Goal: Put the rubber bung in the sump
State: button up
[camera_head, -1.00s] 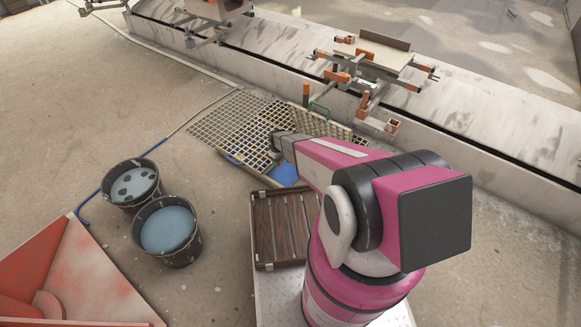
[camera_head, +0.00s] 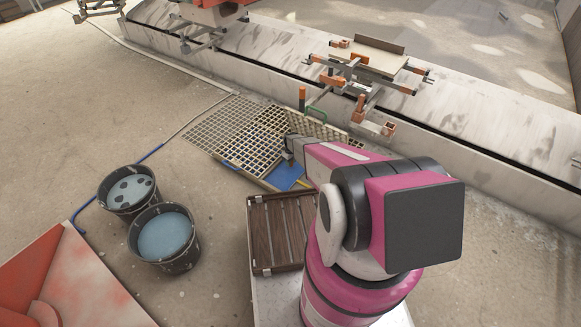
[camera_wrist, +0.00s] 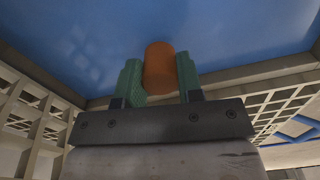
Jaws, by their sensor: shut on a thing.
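The rubber bung (camera_wrist: 160,68) is an orange cylinder in the wrist view. The green pads of my gripper (camera_wrist: 160,82) are shut on it, one on each side. In the head view my gripper (camera_head: 288,157) is at the edge of the grating, by the blue opening of the sump (camera_head: 287,178). The bung cannot be made out in the head view. In the wrist view the blue of the sump (camera_wrist: 230,30) fills the area behind the bung, with pale walls around it. I cannot tell whether the bung touches anything there.
Pale floor grating (camera_head: 222,128) lies left of the opening. A tilted grating panel (camera_head: 325,133) and a green handle (camera_head: 317,112) are behind it. Two black buckets (camera_head: 165,262) stand at left. A slatted brown crate (camera_head: 275,233) is in front. A long raised track (camera_head: 470,115) runs behind.

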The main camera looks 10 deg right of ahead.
jog(key=shift+f, duration=2)
jog(key=shift+f, duration=0.15)
jog(key=o, duration=0.9)
